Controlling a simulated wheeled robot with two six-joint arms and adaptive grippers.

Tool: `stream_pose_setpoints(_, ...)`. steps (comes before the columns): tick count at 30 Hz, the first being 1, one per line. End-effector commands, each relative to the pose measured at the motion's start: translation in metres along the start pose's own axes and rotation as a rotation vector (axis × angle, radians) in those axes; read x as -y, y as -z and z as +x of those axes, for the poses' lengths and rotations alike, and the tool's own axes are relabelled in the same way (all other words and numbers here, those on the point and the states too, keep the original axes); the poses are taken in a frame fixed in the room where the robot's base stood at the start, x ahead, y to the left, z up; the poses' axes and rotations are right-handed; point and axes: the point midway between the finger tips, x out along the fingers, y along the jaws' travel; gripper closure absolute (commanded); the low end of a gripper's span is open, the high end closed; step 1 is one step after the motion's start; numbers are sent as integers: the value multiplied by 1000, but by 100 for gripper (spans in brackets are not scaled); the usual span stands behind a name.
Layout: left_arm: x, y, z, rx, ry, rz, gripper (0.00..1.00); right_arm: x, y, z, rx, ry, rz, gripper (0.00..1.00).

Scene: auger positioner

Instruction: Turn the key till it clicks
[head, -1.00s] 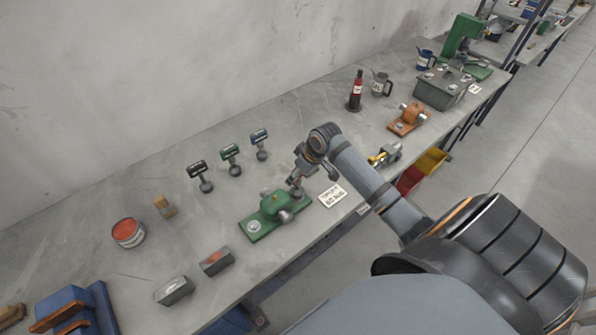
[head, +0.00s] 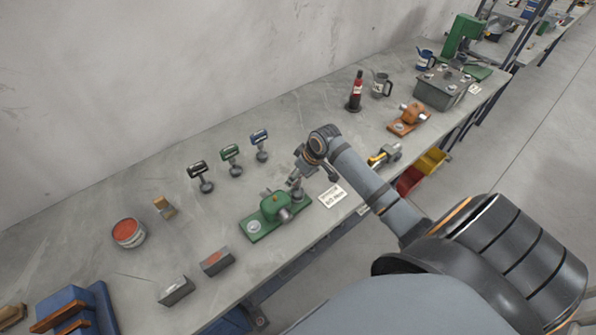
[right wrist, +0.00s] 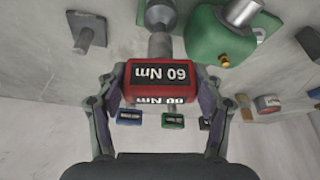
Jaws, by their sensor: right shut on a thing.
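A red key handle marked "60 Nm" (right wrist: 158,74) sits between the fingers of my right gripper (right wrist: 163,88) in the right wrist view. The gripper is shut on it. The key's grey shaft (right wrist: 160,45) runs straight into a wider grey round part (right wrist: 160,12); the joint's depth cannot be told. In the head view my right gripper (head: 297,181) is over the right end of the green positioner (head: 270,212), and the key is mostly hidden there. The positioner's green body (right wrist: 222,38) also shows in the wrist view. My left gripper is not in view.
Black (head: 200,172), green (head: 230,153) and blue (head: 260,138) keys stand behind the positioner. A white card (head: 333,196) lies to its right. Two grey blocks (head: 216,262) lie in front, a red-topped tin (head: 128,232) to the left. An orange device (head: 408,118) stands further right.

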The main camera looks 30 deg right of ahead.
Motion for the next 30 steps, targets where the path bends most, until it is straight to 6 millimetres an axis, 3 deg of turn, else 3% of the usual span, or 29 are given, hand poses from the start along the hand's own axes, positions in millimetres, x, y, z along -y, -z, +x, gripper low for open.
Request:
stream_pose_setpoints(24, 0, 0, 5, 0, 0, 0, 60, 0, -4, 11, -3, -1, -1, 89)
stream_pose_setpoints(25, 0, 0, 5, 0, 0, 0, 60, 0, -4, 10, -3, -1, -1, 35)
stream_pose_setpoints(30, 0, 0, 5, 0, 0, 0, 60, 0, -4, 10, -2, -1, -1, 59)
